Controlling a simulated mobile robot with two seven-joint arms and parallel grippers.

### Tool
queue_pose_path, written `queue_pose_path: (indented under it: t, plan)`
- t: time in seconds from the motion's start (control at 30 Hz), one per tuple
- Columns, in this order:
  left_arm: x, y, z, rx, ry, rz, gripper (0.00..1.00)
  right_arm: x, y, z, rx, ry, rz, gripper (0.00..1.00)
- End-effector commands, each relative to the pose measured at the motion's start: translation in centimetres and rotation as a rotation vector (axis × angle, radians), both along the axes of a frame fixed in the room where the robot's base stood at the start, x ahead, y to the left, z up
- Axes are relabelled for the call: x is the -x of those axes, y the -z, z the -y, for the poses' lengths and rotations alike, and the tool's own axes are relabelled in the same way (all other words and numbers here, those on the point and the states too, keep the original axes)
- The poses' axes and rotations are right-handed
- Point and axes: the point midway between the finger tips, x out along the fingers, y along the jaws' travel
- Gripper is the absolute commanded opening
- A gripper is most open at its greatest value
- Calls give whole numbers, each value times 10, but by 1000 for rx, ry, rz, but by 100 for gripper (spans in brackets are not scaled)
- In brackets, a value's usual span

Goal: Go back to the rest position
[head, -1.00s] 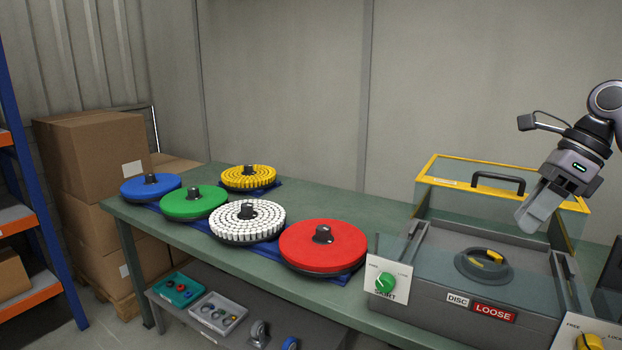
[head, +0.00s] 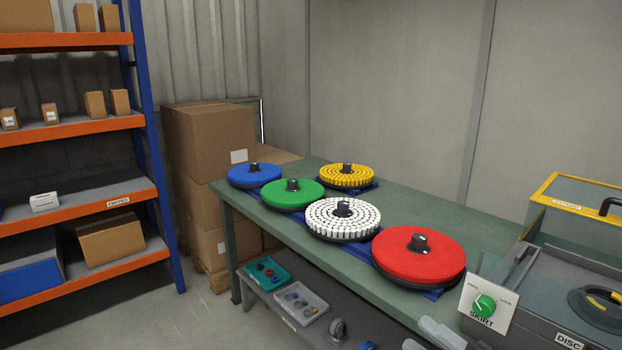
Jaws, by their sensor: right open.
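My right gripper (head: 428,338) shows only as pale grey fingertips at the bottom edge of the head view, spread apart with nothing between them. They are below the red disc (head: 418,256) and left of the green knob (head: 484,305) on its white plate. The rest of that arm is out of the picture. My left gripper is not in view.
Blue (head: 254,175), green (head: 293,194), yellow (head: 346,175) and white (head: 342,217) discs lie with the red one on the green bench (head: 400,301). A grey machine (head: 541,311) with a yellow-framed cover (head: 572,204) stands right. Shelving (head: 84,128) and cartons (head: 209,143) stand left.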

Motion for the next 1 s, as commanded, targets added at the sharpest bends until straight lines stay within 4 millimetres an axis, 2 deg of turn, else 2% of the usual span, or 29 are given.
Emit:
queue_pose_path:
  t: [0.03,0.17,0.27,0.4,0.5,0.6,0.7,1.0]
  plan:
    - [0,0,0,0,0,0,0,6,20,1,-92,61,-112,44]
    - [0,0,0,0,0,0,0,23,71,10,-301,224,-399,44]
    - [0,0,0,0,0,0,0,47,117,17,-450,354,-635,44]
    - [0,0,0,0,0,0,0,96,179,23,-632,527,-959,44]
    - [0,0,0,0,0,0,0,132,212,22,-728,626,-1146,44]
    - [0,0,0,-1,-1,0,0,161,233,20,-788,693,-1275,44]
    - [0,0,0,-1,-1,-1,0,177,243,19,-821,731,-1347,44]
    - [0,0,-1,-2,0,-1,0,182,246,18,-829,741,-1371,44]
